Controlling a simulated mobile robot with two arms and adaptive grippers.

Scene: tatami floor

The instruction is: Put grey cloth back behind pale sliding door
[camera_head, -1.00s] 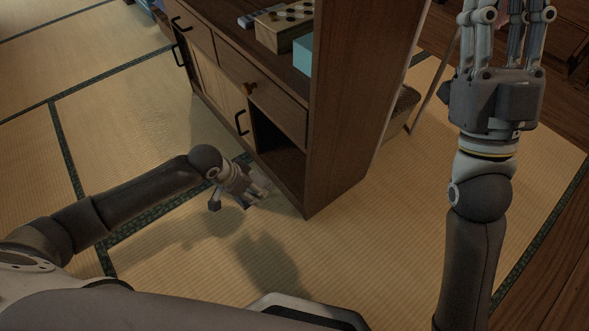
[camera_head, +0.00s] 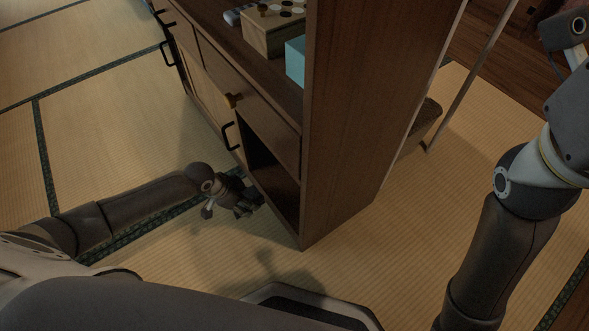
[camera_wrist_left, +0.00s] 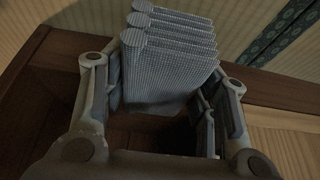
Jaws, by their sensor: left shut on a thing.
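The grey cloth (camera_wrist_left: 168,70) is a ribbed, folded stack between the fingers of my left gripper in the left wrist view. My left gripper (camera_head: 246,203) is shut on it, low at the cabinet's front in the head view, beside the open dark compartment (camera_head: 272,178). The cloth is hard to make out there. The pale sliding door (camera_head: 201,84) is left of this opening, with a black handle (camera_head: 228,136). My right gripper (camera_head: 572,35) is partly cut off at the upper right; its fingertips are out of frame.
The brown cabinet (camera_head: 350,130) has a drawer with a knob (camera_head: 234,99) above the opening. A wooden box (camera_head: 275,30) and a teal box (camera_head: 295,60) sit on its shelf. A basket (camera_head: 424,120) stands behind. Tatami (camera_head: 390,270) in front is clear.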

